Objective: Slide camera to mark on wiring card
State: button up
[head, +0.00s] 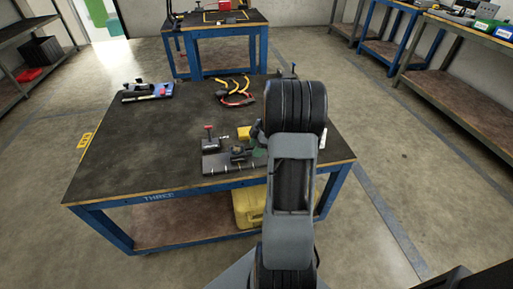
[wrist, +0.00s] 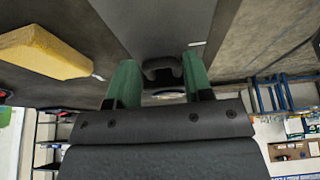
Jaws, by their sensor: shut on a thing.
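My gripper (wrist: 160,80) has two green fingers, which close from both sides on a dark rounded part in the wrist view. I take this part to be the camera (wrist: 162,66); its full shape is hidden. In the head view the green of my gripper (head: 260,154) shows at the near right of the table, partly behind my arm. It is at the right end of a black rail plate (head: 220,163) with light marks along its front. No wiring card can be made out, and the target mark cannot be read.
A red-topped clamp (head: 208,138) stands at the plate's left. A yellow block (head: 244,132) lies behind it, also in the wrist view (wrist: 45,53). Red and yellow cables (head: 235,92) and a blue tray of tools (head: 147,92) lie farther back. The table's (head: 130,150) left front is clear.

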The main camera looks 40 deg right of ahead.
jog(key=o, duration=1.3)
jog(key=p+v, duration=0.2)
jog(key=v, duration=1.1)
jog(key=shift+d+r+p, duration=0.15)
jog(key=shift+r+p, duration=0.15)
jog(key=shift+r, duration=0.05)
